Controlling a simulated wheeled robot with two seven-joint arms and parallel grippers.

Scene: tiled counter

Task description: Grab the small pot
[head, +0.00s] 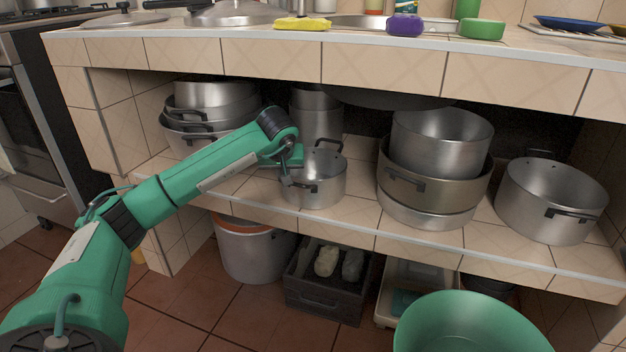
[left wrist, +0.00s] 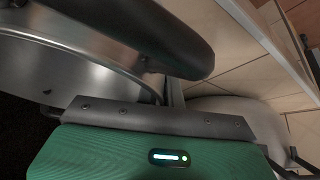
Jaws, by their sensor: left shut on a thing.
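The small pot (head: 322,182) is a silver metal pot with dark handles. It stands on the tiled shelf under the counter, between the stacked pots on the left and the larger stack on the right. My left gripper (head: 291,178) is at the pot's left side, shut on it. In the left wrist view the pot's metal wall (left wrist: 70,65) fills the upper left, with a dark rounded handle (left wrist: 150,35) close to my gripper (left wrist: 165,110). The fingertips are mostly hidden. My right gripper is not in view.
Stacked pots (head: 210,105) stand at the left, a larger stack (head: 440,165) is just right, and a wide pot (head: 550,200) is further right. The tiled counter (head: 380,68) overhangs the shelf. A dark crate (head: 325,300) and a green bowl (head: 470,325) are below.

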